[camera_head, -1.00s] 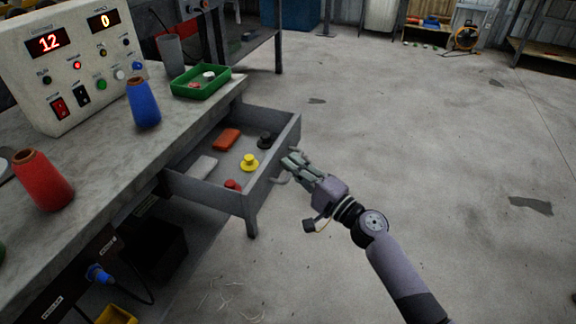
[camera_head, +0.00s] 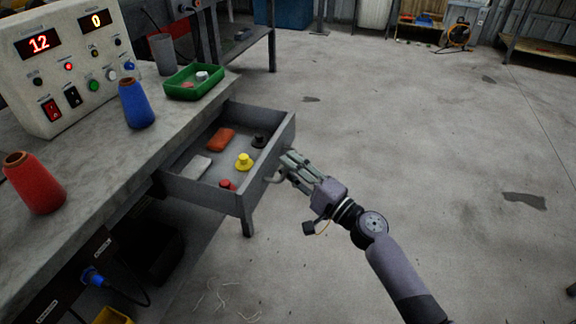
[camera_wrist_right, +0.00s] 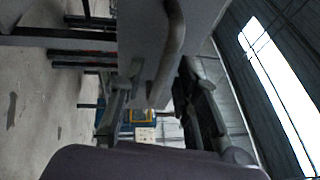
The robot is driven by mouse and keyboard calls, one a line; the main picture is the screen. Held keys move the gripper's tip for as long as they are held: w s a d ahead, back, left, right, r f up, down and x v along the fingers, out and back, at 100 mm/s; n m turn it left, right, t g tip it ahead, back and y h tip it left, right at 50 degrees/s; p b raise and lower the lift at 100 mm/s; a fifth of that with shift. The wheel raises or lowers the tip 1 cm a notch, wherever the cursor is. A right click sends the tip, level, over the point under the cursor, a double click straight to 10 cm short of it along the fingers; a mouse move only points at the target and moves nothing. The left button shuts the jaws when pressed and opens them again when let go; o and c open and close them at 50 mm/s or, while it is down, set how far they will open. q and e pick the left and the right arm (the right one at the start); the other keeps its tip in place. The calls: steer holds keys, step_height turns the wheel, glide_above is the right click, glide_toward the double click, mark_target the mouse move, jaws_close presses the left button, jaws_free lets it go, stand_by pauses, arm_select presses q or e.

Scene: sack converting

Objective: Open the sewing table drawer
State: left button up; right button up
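The grey drawer (camera_head: 240,204) of the sewing table (camera_head: 95,178) stands pulled out from under the tabletop, with its inside showing. Its front carries a bar handle (camera_head: 273,179). My right gripper (camera_head: 285,165) is at the drawer front, next to the handle. In the right wrist view the handle (camera_wrist_right: 176,30) runs between two spread fingers (camera_wrist_right: 158,105), with space beside it, so the gripper looks open and not clamped. Whether a finger touches the bar cannot be told. My left gripper is not in view.
The drawer holds an orange block (camera_head: 222,139), a pale block (camera_head: 196,167), and yellow, black and red pieces. On the tabletop are a control box (camera_head: 66,70), blue and red cones (camera_head: 137,103) and a green tray (camera_head: 194,82).

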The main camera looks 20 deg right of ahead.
steer(key=v, duration=1)
steer(key=shift+s+d, duration=0.2)
steer(key=shift+s, duration=0.15)
